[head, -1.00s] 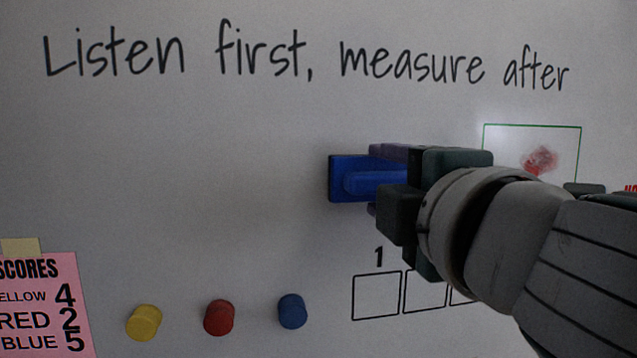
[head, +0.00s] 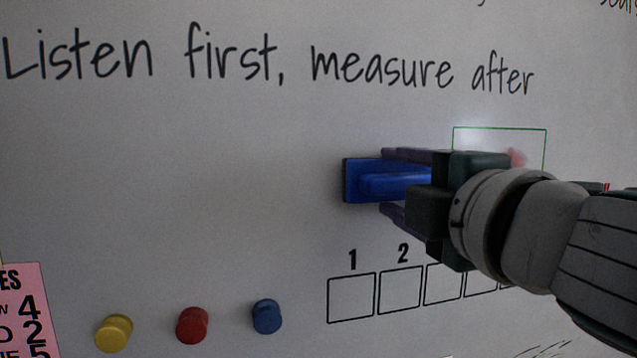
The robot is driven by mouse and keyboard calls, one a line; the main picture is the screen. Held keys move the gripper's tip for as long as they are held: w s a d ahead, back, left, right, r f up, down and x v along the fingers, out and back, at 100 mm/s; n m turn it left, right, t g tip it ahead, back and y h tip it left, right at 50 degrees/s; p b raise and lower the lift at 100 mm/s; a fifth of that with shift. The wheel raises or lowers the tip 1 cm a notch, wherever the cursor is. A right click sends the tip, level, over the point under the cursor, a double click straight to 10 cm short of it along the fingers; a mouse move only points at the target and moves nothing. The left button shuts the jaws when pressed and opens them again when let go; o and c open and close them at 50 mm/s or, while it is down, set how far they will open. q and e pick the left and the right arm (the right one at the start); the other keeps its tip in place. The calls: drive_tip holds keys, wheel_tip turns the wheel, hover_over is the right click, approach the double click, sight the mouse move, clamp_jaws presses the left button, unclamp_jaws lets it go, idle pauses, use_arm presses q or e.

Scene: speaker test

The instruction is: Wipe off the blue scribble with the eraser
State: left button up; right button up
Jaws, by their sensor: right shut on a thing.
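My right gripper (head: 390,182) reaches in from the right and is shut on the blue eraser (head: 360,185), one finger above its handle and one below. The eraser is at the whiteboard (head: 200,200), left of the green-outlined box (head: 500,128). I cannot tell whether its face touches the board. No blue scribble shows in the visible part of the board; my right gripper and arm cover some of the area to the right. My left gripper is not in view.
A faint red smudge (head: 517,158) shows in the green box, partly behind my gripper. Numbered squares (head: 351,298) are drawn below the eraser. Yellow (head: 113,332), red (head: 192,325) and blue (head: 267,316) magnets sit at the lower left, near a pink score note (head: 25,310).

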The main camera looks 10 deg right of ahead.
drive_tip(key=d, duration=0.6)
drive_tip(key=shift+w, duration=0.25)
drive_tip(key=shift+c, duration=0.6)
drive_tip(key=shift+a+r, duration=0.1)
drive_tip(key=shift+a, duration=1)
drive_tip(key=shift+a+p, duration=0.4)
drive_tip(key=shift+a, duration=1.15)
drive_tip(key=shift+s+a, duration=0.2)
drive_tip(key=shift+a, duration=2.55)
